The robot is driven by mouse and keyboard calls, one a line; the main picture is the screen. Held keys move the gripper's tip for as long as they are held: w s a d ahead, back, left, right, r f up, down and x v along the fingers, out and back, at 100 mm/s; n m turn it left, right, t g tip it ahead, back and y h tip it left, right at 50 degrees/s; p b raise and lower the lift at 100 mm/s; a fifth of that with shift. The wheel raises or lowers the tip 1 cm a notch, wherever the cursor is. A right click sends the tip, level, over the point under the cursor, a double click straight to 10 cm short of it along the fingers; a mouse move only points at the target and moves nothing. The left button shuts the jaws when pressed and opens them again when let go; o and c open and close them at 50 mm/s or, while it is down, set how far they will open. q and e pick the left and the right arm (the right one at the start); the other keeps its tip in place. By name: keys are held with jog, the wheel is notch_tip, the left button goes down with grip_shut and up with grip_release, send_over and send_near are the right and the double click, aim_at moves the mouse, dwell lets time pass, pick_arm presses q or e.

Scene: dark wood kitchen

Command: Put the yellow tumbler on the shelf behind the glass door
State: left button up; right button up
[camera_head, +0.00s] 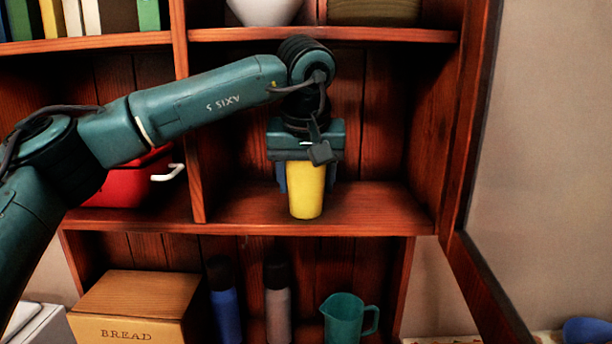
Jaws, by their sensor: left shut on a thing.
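The yellow tumbler (307,192) is upright in the right compartment of the middle shelf (375,212). Its base is at or just above the shelf board; I cannot tell whether it touches. My left gripper (306,172) points down and is shut on the tumbler's upper part, hiding its rim. The glass door (540,160) with its wooden frame stands open on the right. My right gripper is not in view.
A red pot (125,185) stands in the left compartment, past an upright divider (186,120). Above are a white bowl (264,10) and books (75,15). Below are a bread box (135,305), two bottles (224,305) and a teal jug (344,318). The shelf is free right of the tumbler.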

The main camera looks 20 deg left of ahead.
pick_arm(q)
jog(key=o, duration=1)
jog(key=shift+c, duration=0.2)
jog(key=shift+r, duration=0.3)
jog(key=v, duration=0.7)
jog(key=shift+p, duration=0.4)
jog(key=shift+s, duration=0.25)
